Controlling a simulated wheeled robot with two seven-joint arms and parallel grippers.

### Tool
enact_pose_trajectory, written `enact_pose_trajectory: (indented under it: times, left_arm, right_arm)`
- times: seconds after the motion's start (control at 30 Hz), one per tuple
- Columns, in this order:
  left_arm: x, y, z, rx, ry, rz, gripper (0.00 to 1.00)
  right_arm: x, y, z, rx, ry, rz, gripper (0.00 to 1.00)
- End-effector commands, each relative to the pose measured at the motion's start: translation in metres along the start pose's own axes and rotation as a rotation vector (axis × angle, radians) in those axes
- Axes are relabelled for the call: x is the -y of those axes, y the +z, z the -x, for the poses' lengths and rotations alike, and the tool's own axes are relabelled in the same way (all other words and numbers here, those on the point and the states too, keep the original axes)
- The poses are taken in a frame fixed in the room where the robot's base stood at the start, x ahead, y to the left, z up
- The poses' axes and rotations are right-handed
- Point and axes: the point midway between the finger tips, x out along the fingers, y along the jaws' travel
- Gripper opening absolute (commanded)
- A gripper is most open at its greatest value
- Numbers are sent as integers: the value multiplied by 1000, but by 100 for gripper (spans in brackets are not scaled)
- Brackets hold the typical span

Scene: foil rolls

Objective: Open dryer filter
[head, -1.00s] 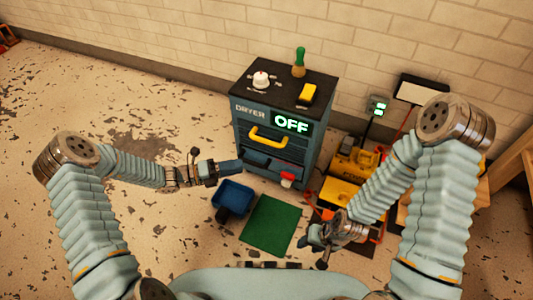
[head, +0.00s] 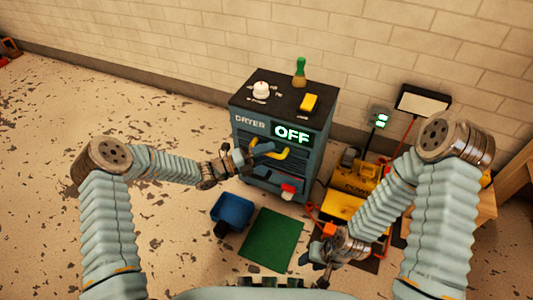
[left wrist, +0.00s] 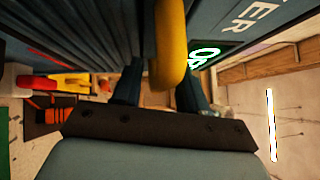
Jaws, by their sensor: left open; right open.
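The dark blue dryer (head: 315,150) stands against the wall, with a lit "OFF" display (head: 291,133) on its front. A yellow handle (head: 284,152) sits below the display. My left gripper (head: 260,152) is at the left part of this handle. In the left wrist view the yellow handle (left wrist: 168,50) lies between the two open fingers of my left gripper (left wrist: 160,85), not clamped. My right gripper (head: 315,256) is low at the right of the green mat, open and apart from the dryer. My left gripper partly hides the dryer's lower front.
A blue bin (head: 232,210) and a green mat (head: 272,238) lie on the floor before the dryer. A red-and-white item (head: 288,191) is at its lower right. Yellow equipment (head: 350,192) crowds the right side.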

Motion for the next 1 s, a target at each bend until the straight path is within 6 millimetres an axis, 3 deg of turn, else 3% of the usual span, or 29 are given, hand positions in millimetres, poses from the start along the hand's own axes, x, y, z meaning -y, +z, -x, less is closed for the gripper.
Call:
enact_pose_trajectory:
  times: [0.27, 0.53, 0.83, 1.0]
  left_arm:
    - [0, 0, -1, 0, 1, 0, 41]
    - [0, 0, -1, 0, 1, 0, 0]
    - [1, -1, 1, 0, 2, 1, 0]
    - [11, -20, 22, 2, 7, 6, 0]
  right_arm:
    - [0, 0, 0, 0, 0, 0, 43]
    - [0, 0, 0, 0, 0, 0, 43]
    - [1, 0, 2, 0, 0, 0, 43]
    - [9, 0, 25, 5, 0, 1, 43]
